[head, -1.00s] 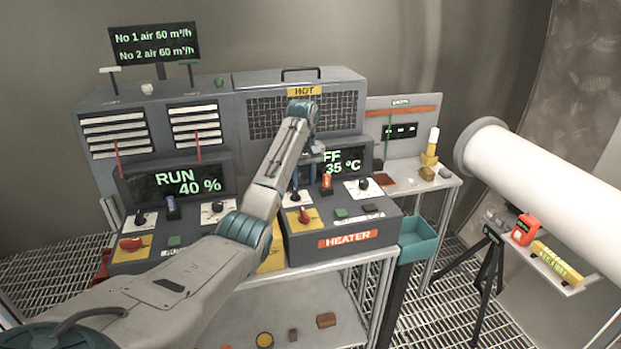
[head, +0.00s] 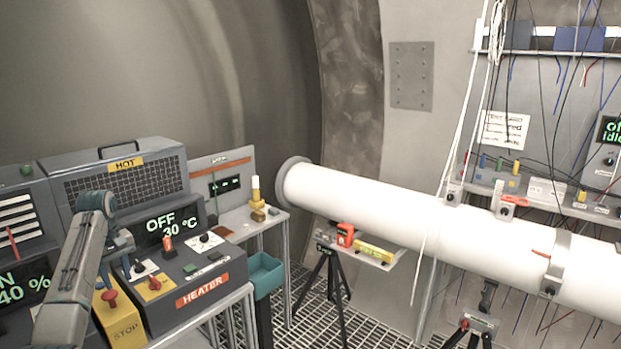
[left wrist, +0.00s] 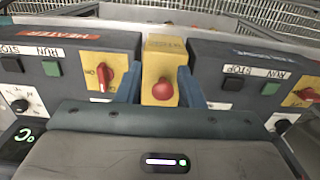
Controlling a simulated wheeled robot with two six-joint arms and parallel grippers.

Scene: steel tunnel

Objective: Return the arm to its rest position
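My left arm comes in at the lower left of the head view. Its gripper (head: 124,262) hangs in front of the grey heater panel (head: 200,276), left of the display (head: 165,225) that reads OFF 30 °C. In the left wrist view, two blue fingers (left wrist: 158,80) stand apart with nothing held between them. Beyond and between them shows the yellow stop box (left wrist: 162,50) with its red button (left wrist: 163,89). The stop box also shows in the head view (head: 122,326). My right gripper is not in view.
A red knob (head: 154,283) and small switches stand on the heater panel near the gripper. A teal bin (head: 266,270) hangs to its right. A large white tube (head: 400,205) crosses the right side above a black tripod (head: 325,277). The grating floor between is open.

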